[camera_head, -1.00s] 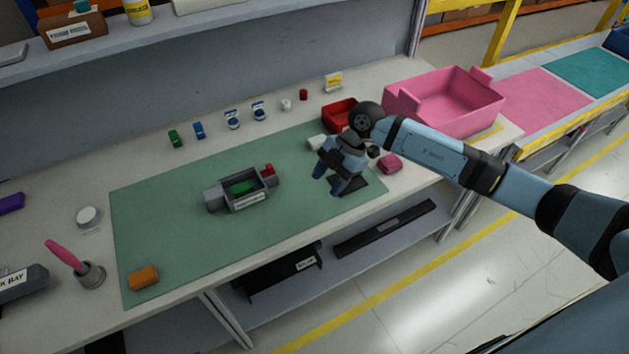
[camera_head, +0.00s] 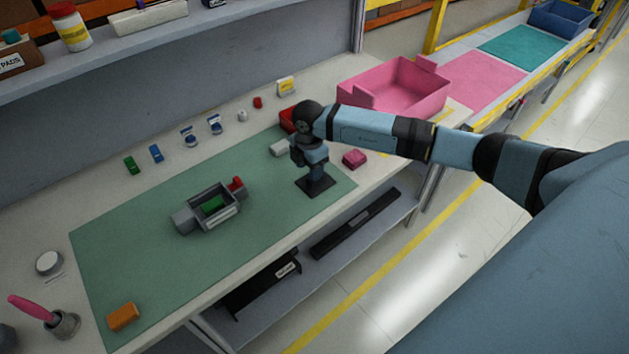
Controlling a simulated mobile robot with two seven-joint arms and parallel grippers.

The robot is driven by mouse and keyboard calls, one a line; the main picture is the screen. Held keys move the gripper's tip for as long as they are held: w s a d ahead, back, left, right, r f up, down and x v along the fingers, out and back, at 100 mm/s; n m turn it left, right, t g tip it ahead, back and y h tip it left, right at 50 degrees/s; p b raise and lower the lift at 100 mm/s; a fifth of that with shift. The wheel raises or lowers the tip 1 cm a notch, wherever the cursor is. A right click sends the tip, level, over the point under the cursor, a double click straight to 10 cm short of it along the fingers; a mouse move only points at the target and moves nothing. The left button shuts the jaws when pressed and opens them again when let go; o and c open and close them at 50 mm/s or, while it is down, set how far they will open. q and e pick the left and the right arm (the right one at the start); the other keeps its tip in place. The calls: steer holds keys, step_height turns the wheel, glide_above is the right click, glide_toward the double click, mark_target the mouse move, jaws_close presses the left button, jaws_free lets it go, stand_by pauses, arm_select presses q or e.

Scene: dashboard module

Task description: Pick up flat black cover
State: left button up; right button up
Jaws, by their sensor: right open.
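The flat black cover (camera_head: 312,188) lies on the right end of the green mat (camera_head: 130,262). My right gripper (camera_head: 315,181) points down at the cover from above, with its fingertips at or just over the cover's middle. The gripper is open; the gap between its fingers is hard to see from this angle, and I cannot tell if the fingers touch the cover. A grey module housing (camera_head: 190,219) with a green board (camera_head: 211,204) inside stands on the mat to the left. My left gripper is not in view.
A white block (camera_head: 280,147), a red bin (camera_head: 287,118) and a pink block (camera_head: 355,158) are close around my right gripper. A large pink bin (camera_head: 400,92) stands behind. Several small parts line the mat's back edge. An orange block (camera_head: 123,316) lies front left.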

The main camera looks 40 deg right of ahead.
steer(key=f, duration=0.3)
steer(key=f+p, duration=0.1)
steer(key=f, duration=0.1)
steer(key=shift+w+d, duration=0.15)
steer(key=shift+d, duration=0.1)
jaws_close()
